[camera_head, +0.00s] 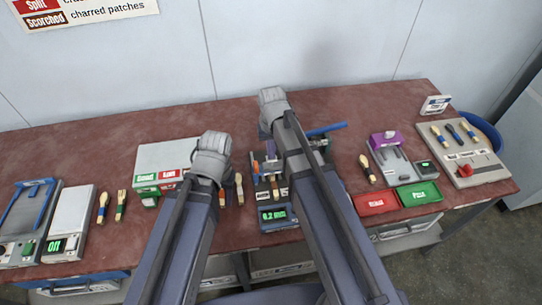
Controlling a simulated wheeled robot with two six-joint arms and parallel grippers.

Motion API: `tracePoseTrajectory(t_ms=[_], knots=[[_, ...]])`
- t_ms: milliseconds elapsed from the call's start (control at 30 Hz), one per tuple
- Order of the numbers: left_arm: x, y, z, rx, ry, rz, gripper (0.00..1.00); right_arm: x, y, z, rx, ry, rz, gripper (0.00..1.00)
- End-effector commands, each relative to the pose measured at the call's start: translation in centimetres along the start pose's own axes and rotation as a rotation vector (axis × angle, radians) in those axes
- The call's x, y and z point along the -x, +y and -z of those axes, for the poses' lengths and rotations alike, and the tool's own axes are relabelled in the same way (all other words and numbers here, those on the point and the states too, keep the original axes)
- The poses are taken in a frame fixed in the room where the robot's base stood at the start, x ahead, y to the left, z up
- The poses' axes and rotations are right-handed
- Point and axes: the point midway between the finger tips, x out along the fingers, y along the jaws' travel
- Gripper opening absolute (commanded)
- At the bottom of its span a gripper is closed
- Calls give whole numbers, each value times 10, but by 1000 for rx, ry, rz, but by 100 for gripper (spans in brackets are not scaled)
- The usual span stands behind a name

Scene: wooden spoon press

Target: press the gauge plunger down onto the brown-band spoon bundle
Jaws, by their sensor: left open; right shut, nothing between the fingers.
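The press gauge (278,213) stands at the table's front middle with a lit green readout that looks like 0.2. My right arm crosses in front of the press and hides its plunger and most of the bundle place; I cannot make out a brown band. Small orange and blue parts (256,168) show left of that arm. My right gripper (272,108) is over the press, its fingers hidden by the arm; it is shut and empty. My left gripper (213,160) is left of the press, open, its fingertips mostly hidden by its arm. A wooden spoon (239,188) lies beside it.
A blue bar (325,129) sticks out right of the press. Red (376,203) and green (418,194) trays lie at right, with a grey spoon rack (465,150) beyond. A white scale (69,222) and loose spoons (103,206) are at left. The back of the table is clear.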

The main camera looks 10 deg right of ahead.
Motion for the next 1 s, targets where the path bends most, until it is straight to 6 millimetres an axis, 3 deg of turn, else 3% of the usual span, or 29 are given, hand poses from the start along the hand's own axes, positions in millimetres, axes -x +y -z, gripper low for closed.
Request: tracePoseTrajectory(t_ms=[267,1000], knots=[[4,0,0,1,0,0,50,4,0,0,0,0,0,0],[59,-6,-4,-1,0,0,50,60,0,0,0,0,0,0]])
